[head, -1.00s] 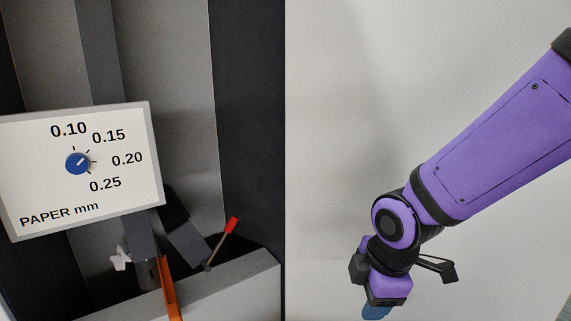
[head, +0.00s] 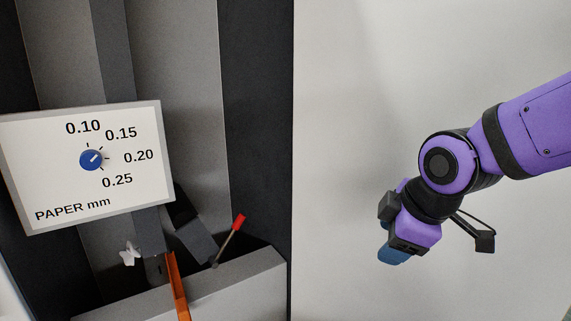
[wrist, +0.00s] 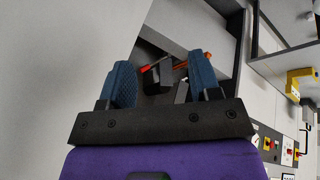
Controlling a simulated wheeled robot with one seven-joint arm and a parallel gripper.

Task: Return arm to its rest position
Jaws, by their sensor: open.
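My gripper (head: 394,256) hangs at the end of my purple arm, right of the machine bay in the head view, in front of a plain light panel. In the wrist view my gripper (wrist: 163,85) shows two blue fingers set apart with nothing held between them. Beyond the fingers, at a distance, are a red-tipped lever (wrist: 148,68) and an orange part. The gripper touches nothing that I can see.
A paper-thickness plate (head: 60,185) with a blue knob (head: 91,160) is at the left. Below it are the red-tipped lever (head: 238,222), an orange bar (head: 177,286) and a grey ledge (head: 215,290). A yellow box (wrist: 299,82) is at the right in the wrist view.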

